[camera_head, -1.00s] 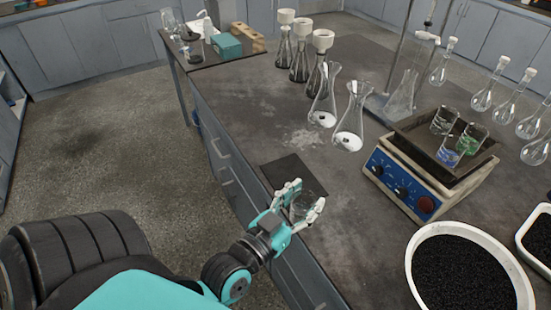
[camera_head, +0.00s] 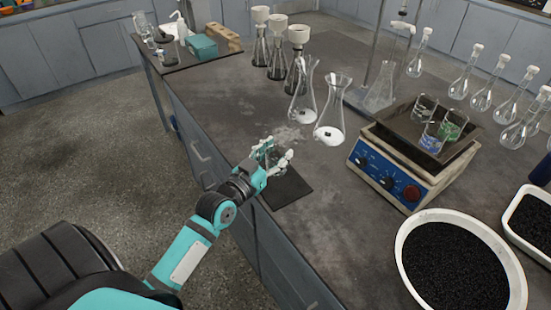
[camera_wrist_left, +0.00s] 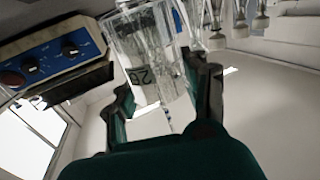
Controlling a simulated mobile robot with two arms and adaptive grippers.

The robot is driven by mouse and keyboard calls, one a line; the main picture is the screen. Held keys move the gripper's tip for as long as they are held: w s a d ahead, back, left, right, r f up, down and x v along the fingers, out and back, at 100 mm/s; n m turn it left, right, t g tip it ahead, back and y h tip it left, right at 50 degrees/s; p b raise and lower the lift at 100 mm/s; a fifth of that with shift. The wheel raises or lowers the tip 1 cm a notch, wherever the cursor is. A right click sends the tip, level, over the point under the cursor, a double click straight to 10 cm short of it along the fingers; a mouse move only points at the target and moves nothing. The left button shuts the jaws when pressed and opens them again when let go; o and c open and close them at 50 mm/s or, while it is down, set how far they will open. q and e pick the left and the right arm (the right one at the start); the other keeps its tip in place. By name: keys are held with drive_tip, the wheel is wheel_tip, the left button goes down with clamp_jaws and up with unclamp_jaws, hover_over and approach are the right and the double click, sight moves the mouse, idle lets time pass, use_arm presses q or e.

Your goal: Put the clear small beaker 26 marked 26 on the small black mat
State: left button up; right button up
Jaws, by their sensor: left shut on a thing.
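The clear small beaker (camera_wrist_left: 163,45) is between the fingers of my left gripper (camera_wrist_left: 165,92) in the left wrist view, with a label reading 26 on its side. In the head view the left gripper (camera_head: 273,163) is shut on this beaker (camera_head: 268,153), which is partly hidden by the fingers. The small black mat (camera_head: 288,189) lies flat on the bench near its left edge. The gripper and beaker appear at the mat's far-left edge; their height above the bench is hard to tell. My right gripper is not in view.
Two clear flasks (camera_head: 329,122) stand beyond the mat. A hotplate-like device (camera_head: 404,180) with a blue panel bears several small beakers to the right. A white basin (camera_head: 412,262) of black grains is at front right.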

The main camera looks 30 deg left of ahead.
use_arm(q)
drive_tip(key=shift+w+a+f, duration=0.15)
drive_tip(key=shift+w+a, duration=0.3)
drive_tip(key=shift+w, duration=0.15)
drive_tip(key=shift+f, duration=1.7)
drive_tip(key=shift+f+b, duration=0.15)
drive_tip(key=shift+b, duration=0.2)
drive_tip(key=o, duration=1.2)
drive_tip(key=s, duration=1.2)
drive_tip(key=shift+a+b, duration=0.3)
drive_tip(key=shift+b, duration=0.1)
